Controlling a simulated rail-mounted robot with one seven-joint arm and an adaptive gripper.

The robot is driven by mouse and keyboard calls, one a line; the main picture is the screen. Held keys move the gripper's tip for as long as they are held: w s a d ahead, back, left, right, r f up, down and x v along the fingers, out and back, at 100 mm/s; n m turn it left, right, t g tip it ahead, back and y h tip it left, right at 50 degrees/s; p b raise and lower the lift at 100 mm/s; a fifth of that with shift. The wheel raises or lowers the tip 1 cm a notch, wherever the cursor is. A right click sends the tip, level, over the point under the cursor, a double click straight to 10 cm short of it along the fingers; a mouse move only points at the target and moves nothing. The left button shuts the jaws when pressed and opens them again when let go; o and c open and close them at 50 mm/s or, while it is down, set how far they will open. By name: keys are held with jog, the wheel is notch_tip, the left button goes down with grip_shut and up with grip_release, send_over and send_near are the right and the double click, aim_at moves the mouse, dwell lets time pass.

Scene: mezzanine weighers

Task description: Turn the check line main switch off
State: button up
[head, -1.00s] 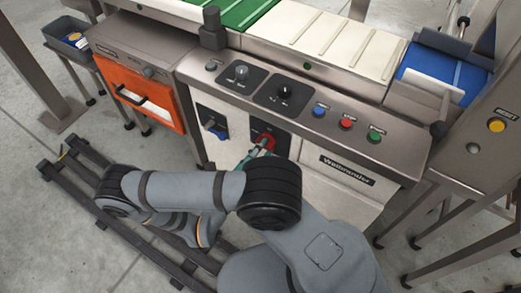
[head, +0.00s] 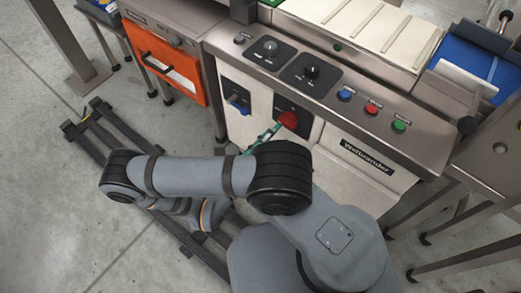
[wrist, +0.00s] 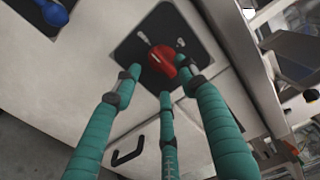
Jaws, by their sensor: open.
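A red rotary switch (head: 288,119) sits on a black plate on the front of the steel machine, below its sloping control panel. In the wrist view the red knob (wrist: 162,60) lies tilted across its plate (wrist: 160,40), with two small pale marks above it; I cannot read them. My gripper (head: 272,131) has teal fingers and is just left of and below the knob in the head view. In the wrist view my gripper (wrist: 157,80) is open, its fingertips spread below and beside the knob. I cannot tell whether a fingertip touches it.
A blue switch (head: 237,104) is left of the red one. The sloping panel above has two black dials (head: 311,72) and blue, red (head: 372,109) and green buttons. An orange-fronted unit (head: 165,65) stands to the left. Bare floor (head: 60,190) lies at lower left.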

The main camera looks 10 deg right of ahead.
aim_at(288, 121)
jog(key=v, duration=0.8)
jog(key=x, duration=1.2)
dwell(0.3)
